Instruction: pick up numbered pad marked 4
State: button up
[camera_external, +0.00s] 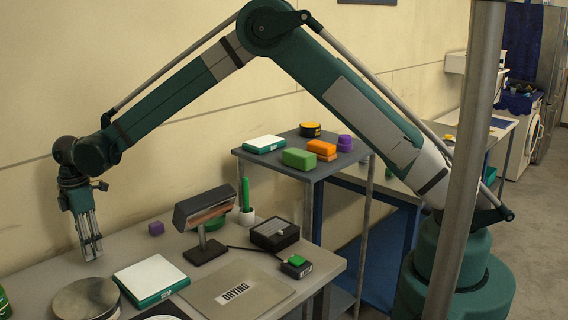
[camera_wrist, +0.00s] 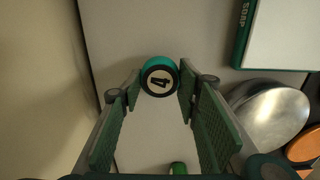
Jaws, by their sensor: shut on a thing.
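The numbered pad marked 4 (camera_wrist: 160,78) is a small round piece with a teal side and a pale face with a black 4 in a dark ring. In the wrist view it sits between the fingertips of my gripper (camera_wrist: 160,88), which is shut on it. In the external view my gripper (camera_external: 92,250) points down at the left of the grey table, near the wall. I cannot make out the pad there; the fingers seem to hide it.
A white and green soap box (camera_external: 152,279) and a round metal tin (camera_external: 87,299) are close to my gripper. A side table (camera_external: 345,158) holds several blocks.

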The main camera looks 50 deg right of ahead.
notch_tip(320, 180, up, 7)
jog(key=shift+r, duration=0.2)
dwell(0.7)
